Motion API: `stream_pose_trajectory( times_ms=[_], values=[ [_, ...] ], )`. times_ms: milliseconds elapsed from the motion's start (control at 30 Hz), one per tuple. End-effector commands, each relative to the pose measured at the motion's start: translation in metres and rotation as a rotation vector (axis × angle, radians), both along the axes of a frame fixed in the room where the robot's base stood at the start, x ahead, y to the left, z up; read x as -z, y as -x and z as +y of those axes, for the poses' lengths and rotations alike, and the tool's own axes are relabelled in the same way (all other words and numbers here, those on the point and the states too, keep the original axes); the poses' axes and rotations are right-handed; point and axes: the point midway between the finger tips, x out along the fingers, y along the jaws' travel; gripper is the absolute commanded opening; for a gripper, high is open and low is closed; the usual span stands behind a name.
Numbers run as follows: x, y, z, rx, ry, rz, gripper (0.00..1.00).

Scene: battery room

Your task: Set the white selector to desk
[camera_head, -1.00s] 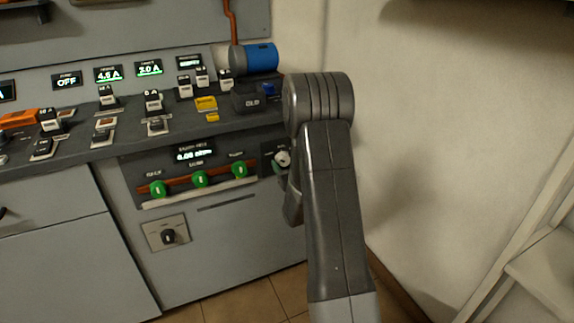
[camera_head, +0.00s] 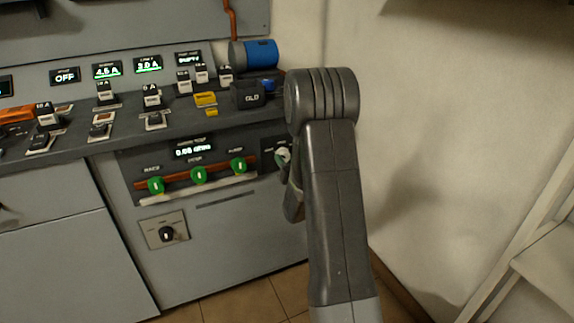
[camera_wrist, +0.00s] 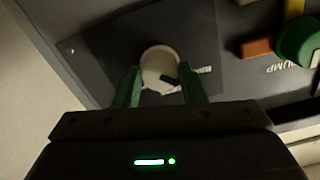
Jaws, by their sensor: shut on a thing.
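The white selector (camera_wrist: 160,66) is a round pale knob with a dark pointer mark, on a dark panel plate (camera_wrist: 200,30). In the head view the selector (camera_head: 283,154) shows at the right end of the bench front, partly hidden by my arm. My gripper (camera_wrist: 160,88) has its two green fingers on either side of the knob and is shut on it. Lettering beside the knob is upside down and partly covered by a finger, so I cannot read the setting. In the head view my gripper (camera_head: 287,172) is mostly hidden behind my forearm.
Several green knobs (camera_head: 199,175) sit on the panel left of the selector, under a small display (camera_head: 193,150). A black knob (camera_head: 167,234) is lower left. A dark box (camera_head: 248,95) and a blue cylinder (camera_head: 260,54) stand on the bench above. The wall is close on the right.

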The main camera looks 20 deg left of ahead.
Motion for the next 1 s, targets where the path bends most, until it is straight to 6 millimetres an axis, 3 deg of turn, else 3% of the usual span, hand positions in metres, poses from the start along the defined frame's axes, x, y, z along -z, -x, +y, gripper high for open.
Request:
stream_pose_trajectory(
  times_ms=[600,1000],
  values=[
    [0.0003,-0.0004,0.0002,0.000,-0.363,0.422,0.14],
    [-0.0004,-0.0005,0.0004,0.000,-0.498,0.582,0.14]
  ],
)
